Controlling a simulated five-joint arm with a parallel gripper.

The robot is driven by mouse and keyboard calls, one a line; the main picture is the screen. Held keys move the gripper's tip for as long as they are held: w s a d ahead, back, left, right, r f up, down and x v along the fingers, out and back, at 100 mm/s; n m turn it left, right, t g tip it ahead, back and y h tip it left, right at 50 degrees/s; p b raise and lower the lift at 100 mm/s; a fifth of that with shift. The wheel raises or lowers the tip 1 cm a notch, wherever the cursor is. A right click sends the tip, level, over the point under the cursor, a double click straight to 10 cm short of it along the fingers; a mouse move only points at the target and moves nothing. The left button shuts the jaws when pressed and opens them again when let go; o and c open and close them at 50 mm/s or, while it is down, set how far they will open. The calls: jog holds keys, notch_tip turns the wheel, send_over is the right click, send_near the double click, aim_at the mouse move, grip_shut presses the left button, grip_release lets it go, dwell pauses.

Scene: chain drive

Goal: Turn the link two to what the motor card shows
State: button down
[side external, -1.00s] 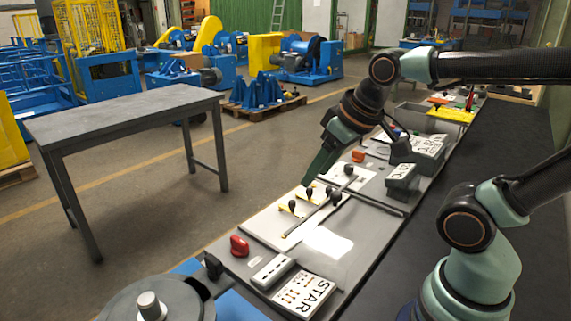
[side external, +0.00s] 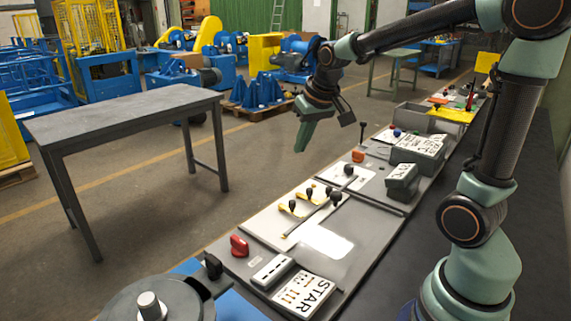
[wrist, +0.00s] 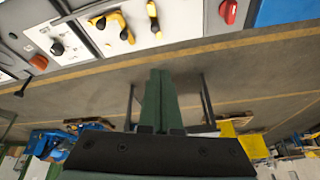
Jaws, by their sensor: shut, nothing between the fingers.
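The white link panel (side external: 262,226) lies on the bench with yellow links and black knobs. One yellow link (side external: 289,208) is nearest the camera, and another (side external: 306,196) is beyond it. In the wrist view, yellow links (wrist: 122,27) show at the top; one (wrist: 153,18) lies nearly along the picture's height. I cannot tell which is link two. A card (side external: 304,293) reading STAR, with a small diagram, stands at the near end. My gripper (side external: 299,150) is shut and empty, raised above and beyond the panel, touching nothing. Its closed green fingers show in the wrist view (wrist: 159,72).
An orange knob (side external: 358,156) and grey labelled boxes (side external: 402,180) stand farther along the bench. A grey table (side external: 125,115) stands apart at left, with open floor between.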

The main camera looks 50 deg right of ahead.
aim_at(309, 194)
jog(key=w+d+f+m+g, duration=0.1)
jog(key=w+d+f+m, duration=0.1)
jog(key=w+d+f, duration=0.3)
jog(key=w+d+f+m, duration=0.1)
jog(key=w+d+f, duration=0.15)
jog(key=d, duration=0.45)
jog(key=shift+h, duration=0.3)
jog(key=x, duration=0.3)
jog(key=s+x, duration=0.1)
jog(key=x, duration=0.6)
jog(key=shift+s+f, duration=0.15)
jog(key=shift+s, duration=0.05)
jog(key=shift+a+f, duration=0.1)
jog(key=shift+f, duration=0.1)
jog(key=shift+s+a, duration=0.55)
jog(key=shift+s, duration=0.25)
jog(key=shift+s+a, duration=0.55)
jog(key=shift+s, duration=0.2)
